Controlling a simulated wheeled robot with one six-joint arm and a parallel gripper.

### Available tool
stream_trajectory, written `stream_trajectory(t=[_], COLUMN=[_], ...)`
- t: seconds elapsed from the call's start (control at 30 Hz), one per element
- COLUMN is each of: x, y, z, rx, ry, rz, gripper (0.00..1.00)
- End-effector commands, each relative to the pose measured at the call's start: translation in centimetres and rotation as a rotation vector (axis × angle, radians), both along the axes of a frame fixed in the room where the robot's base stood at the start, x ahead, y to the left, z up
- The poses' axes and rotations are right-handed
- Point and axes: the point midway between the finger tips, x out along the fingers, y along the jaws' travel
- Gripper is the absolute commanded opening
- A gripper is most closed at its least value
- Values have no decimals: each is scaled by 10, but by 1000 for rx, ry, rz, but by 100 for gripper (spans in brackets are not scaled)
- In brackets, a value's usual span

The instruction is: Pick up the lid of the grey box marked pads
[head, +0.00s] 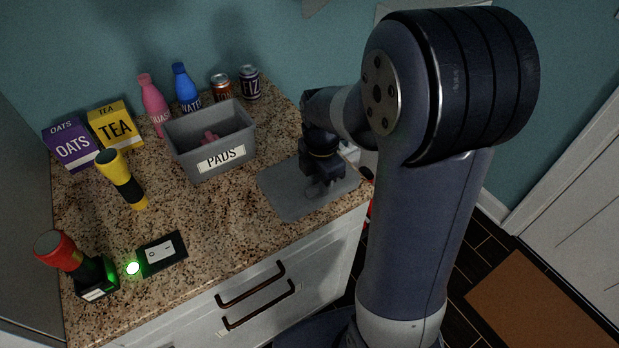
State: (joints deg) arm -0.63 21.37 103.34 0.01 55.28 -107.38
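The grey box (190,157) marked PADS stands open on the speckled counter, with something pink inside. A flat grey panel (284,201), which looks like its lid, lies on the counter to the right of the box, near the front edge. My arm and gripper hide the panel's right and far parts.
Pink (154,105) and blue (186,90) bottles and two cans (249,82) stand behind the box. Oats (71,146) and tea (115,126) boxes, a yellow flashlight (122,180), a red-headed one (62,252) and a black switch plate (162,252) are left. Front-middle counter is clear.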

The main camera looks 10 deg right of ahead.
Motion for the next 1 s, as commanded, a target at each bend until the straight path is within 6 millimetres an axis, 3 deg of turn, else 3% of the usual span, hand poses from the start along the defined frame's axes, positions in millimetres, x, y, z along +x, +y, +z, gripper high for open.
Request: stream_trajectory(t=[0.27, 0.67, 1.0], x=[0, 1, 1], y=[0, 0, 0], z=[0, 5, 67], rx=[0, 0, 0], ry=[0, -3, -7], rz=[0, 0, 0], gripper=[0, 0, 0])
